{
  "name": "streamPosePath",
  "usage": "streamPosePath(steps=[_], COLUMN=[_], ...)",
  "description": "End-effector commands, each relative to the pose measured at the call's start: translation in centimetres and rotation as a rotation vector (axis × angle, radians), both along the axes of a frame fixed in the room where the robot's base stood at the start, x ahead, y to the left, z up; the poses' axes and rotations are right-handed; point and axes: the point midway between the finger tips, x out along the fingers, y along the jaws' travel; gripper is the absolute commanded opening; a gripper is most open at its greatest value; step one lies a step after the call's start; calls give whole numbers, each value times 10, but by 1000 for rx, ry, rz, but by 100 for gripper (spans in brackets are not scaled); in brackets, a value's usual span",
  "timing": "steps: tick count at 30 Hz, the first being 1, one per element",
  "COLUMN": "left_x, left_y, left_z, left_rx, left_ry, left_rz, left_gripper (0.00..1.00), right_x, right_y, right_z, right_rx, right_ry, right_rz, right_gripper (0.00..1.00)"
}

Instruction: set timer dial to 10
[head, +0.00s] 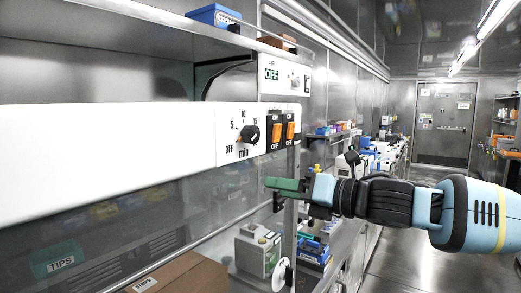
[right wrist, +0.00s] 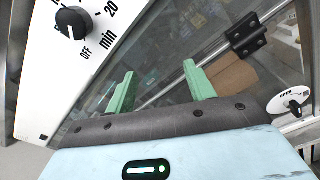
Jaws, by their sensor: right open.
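The timer dial (head: 249,134) is a black round knob on the white control panel, ringed by marks OFF, 5, 10, 15 and "min". In the right wrist view the dial (right wrist: 74,22) is at the upper left, and its white pointer line faces down, near OFF. My right gripper (head: 272,193) has green fingers and is below and to the right of the dial, clear of it. In the right wrist view its fingers (right wrist: 159,70) are spread apart with nothing between them. My left gripper is in neither view.
Two orange ON/OFF switches (head: 276,132) sit just right of the dial. A shelf (head: 130,25) overhangs the panel. Below is a glass front (head: 130,215) with boxes behind it. The aisle at right is open.

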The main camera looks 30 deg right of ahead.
Motion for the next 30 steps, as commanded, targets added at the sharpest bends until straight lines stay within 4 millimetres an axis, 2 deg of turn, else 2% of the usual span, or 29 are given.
streamPosePath(steps=[1,3,6,9,13,20,30], left_x=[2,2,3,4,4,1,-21], left_y=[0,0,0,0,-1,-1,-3], left_z=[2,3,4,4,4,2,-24], left_rx=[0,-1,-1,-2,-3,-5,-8], left_ry=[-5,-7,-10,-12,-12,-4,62], left_rz=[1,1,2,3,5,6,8], left_gripper=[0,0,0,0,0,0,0], right_x=[-10,-21,-35,-44,-49,-47,-16], right_y=[4,8,14,18,20,21,32], right_z=[28,54,82,97,106,105,98], right_rx=[-93,-200,-317,-393,-435,-438,-438], right_ry=[-55,-115,-177,-216,-237,-236,-225], right_rz=[1,-1,-7,-12,-15,-16,-14], right_gripper=[54,54,54,54,54,54,54])
